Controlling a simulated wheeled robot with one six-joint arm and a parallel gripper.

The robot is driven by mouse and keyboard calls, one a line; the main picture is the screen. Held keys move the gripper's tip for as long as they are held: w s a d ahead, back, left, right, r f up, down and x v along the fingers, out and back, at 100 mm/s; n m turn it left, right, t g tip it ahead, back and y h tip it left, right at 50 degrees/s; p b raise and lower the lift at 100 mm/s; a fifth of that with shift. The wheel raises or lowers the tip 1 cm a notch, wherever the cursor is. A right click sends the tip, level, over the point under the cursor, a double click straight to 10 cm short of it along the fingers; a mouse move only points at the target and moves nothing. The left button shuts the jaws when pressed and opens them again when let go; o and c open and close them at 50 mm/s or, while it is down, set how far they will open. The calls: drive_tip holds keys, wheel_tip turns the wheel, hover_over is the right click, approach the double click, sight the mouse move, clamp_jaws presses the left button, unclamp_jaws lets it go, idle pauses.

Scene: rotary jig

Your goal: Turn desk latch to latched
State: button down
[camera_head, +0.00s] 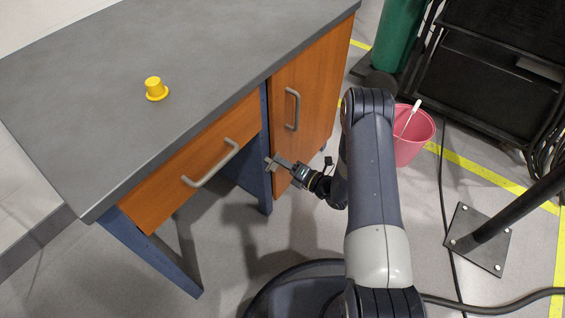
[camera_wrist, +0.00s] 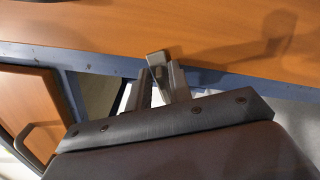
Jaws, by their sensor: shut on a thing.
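The desk latch (camera_head: 269,164) is a small grey metal piece low by the left edge of the cabinet door, close to the blue frame post. My gripper (camera_head: 279,162) reaches it from the right and is shut on it. In the wrist view the latch (camera_wrist: 158,63) shows as a short grey bar, tilted, between the two fingers of my gripper (camera_wrist: 160,83). The fingers hide part of the latch and its mount. I cannot tell its exact turn from these views.
The orange cabinet door (camera_head: 311,88) has a grey handle (camera_head: 292,108) and looks shut. The drawer (camera_head: 190,163) sits to the left with its own handle (camera_head: 210,165). A yellow knob (camera_head: 155,89) stands on the desktop (camera_head: 90,110). A pink bucket (camera_head: 412,140) stands on the floor at right.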

drive_tip(key=m, duration=0.5)
drive_tip(key=shift+d+f, duration=0.1)
drive_tip(key=shift+f, duration=0.3)
idle(0.4)
drive_tip(key=c, duration=1.6)
unclamp_jaws()
drive_tip(key=shift+o, duration=0.2)
drive_tip(key=p+v, duration=0.2)
drive_tip(key=v, duration=0.8)
drive_tip(key=shift+s+d, duration=0.25)
drive_tip(key=shift+d, duration=0.05)
drive_tip(key=b+x, duration=0.2)
drive_tip(key=x, duration=0.9)
